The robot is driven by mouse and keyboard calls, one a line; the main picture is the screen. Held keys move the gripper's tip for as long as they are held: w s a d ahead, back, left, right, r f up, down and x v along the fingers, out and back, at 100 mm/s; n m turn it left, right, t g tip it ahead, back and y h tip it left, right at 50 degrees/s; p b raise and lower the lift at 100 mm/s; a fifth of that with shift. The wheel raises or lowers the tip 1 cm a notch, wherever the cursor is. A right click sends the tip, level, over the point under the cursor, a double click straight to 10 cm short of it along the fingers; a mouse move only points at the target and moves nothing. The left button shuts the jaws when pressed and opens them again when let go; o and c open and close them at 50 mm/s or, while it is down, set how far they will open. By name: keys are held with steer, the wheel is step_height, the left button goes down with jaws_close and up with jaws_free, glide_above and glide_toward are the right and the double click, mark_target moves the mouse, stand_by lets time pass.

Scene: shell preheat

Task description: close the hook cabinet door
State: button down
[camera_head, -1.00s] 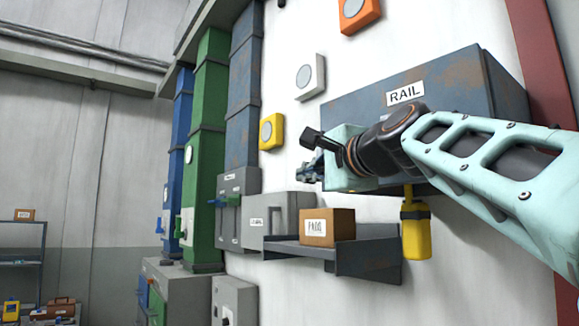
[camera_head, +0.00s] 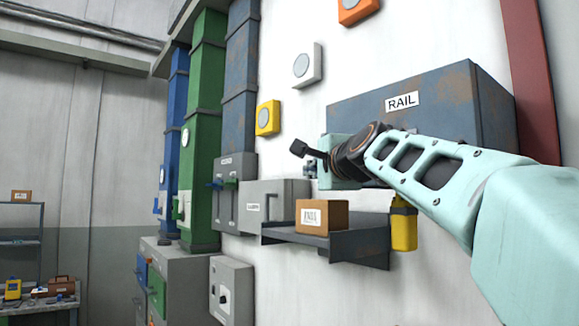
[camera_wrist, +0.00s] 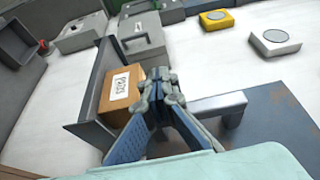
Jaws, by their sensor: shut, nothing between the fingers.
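No label reading "hook" is legible. A blue-grey rusty box labelled RAIL (camera_head: 420,115) hangs on the wall at the right. A grey panel cabinet (camera_head: 234,190) with a small label and a blue handle is at the centre left. Beside it is a grey box (camera_head: 285,200) with a handle and an unreadable label. Which is the hook cabinet I cannot tell. My gripper (camera_head: 309,170) is by the left end of the RAIL box, partly hidden by my wrist. In the wrist view my gripper (camera_wrist: 158,75) is shut and empty, appearing over a brown box's right side.
A shelf (camera_head: 345,240) with the brown box (camera_head: 321,216) juts from the wall below my gripper. A yellow bottle-like object (camera_head: 404,227) hangs right of it. In the wrist view a grey bar handle (camera_wrist: 215,105) stands near my fingers. Green (camera_head: 206,120) and blue ducts rise at left.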

steer(key=shift+w+d+f+h, duration=0.15)
steer(key=shift+w+d, duration=0.05)
steer(key=shift+d, duration=0.4)
steer(key=shift+w+d+f+h, duration=0.1)
steer(key=shift+w+d+h, duration=0.05)
steer(key=shift+d, duration=0.4)
step_height(320, 180, up, 11)
steer(key=a, duration=0.1)
steer(key=shift+s+a, duration=0.35)
steer(key=shift+s, duration=0.05)
